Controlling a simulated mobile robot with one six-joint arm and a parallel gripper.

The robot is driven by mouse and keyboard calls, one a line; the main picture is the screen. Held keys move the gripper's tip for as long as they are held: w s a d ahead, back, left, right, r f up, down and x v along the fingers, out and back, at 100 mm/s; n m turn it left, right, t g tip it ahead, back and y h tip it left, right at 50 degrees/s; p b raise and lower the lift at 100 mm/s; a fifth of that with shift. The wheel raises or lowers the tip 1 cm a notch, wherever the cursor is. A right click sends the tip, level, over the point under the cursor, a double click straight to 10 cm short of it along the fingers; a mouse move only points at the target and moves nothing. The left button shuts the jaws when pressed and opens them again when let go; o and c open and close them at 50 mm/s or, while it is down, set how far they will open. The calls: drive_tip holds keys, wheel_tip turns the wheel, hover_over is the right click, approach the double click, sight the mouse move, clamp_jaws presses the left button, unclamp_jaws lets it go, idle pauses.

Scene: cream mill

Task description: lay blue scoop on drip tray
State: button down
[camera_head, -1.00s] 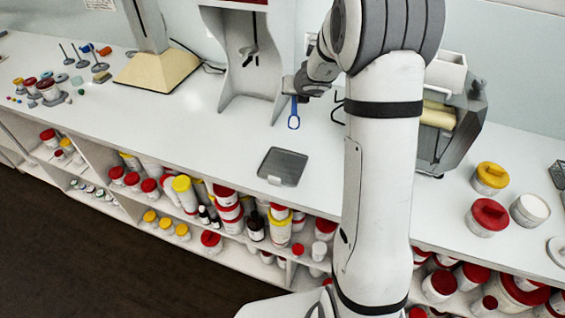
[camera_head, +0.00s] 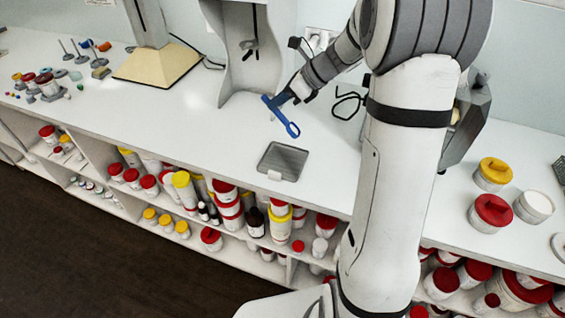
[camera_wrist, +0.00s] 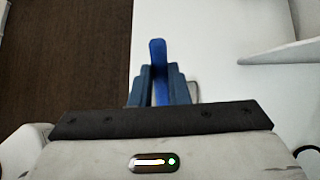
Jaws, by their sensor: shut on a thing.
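My gripper (camera_head: 283,99) is shut on the blue scoop (camera_head: 282,118) and holds it above the white counter. The scoop slants down to the right, its round end lowest. In the wrist view the blue scoop (camera_wrist: 157,48) stands between the two blue fingers (camera_wrist: 159,88). The drip tray (camera_head: 284,159), a flat dark grey square with a pale tab at its front, lies near the counter's front edge. The scoop is above and behind the tray in the head view, apart from it. A small grey edge shows beside the fingers in the wrist view; I cannot tell what it is.
A grey-white stand (camera_head: 245,60) rises behind the gripper. A tan-based stand (camera_head: 157,66) is farther left. Yellow-lidded (camera_head: 494,171) and red-lidded (camera_head: 492,212) tubs stand at right. The counter around the tray is clear. Shelves below hold several jars.

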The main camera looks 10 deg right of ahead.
sight(284, 117)
drive_tip(key=shift+s+f+n+g, duration=0.3)
drive_tip(key=shift+s+f+n, duration=0.25)
drive_tip(key=shift+s, duration=0.3)
wheel_tip(284, 117, down, 4)
drive_tip(key=shift+w+f, duration=0.1)
drive_tip(key=shift+f, duration=0.1)
drive_tip(key=shift+f+p, duration=0.45)
drive_tip(key=shift+f, duration=1.8)
drive_tip(key=shift+f, duration=0.15)
drive_tip(key=c, duration=1.4)
unclamp_jaws()
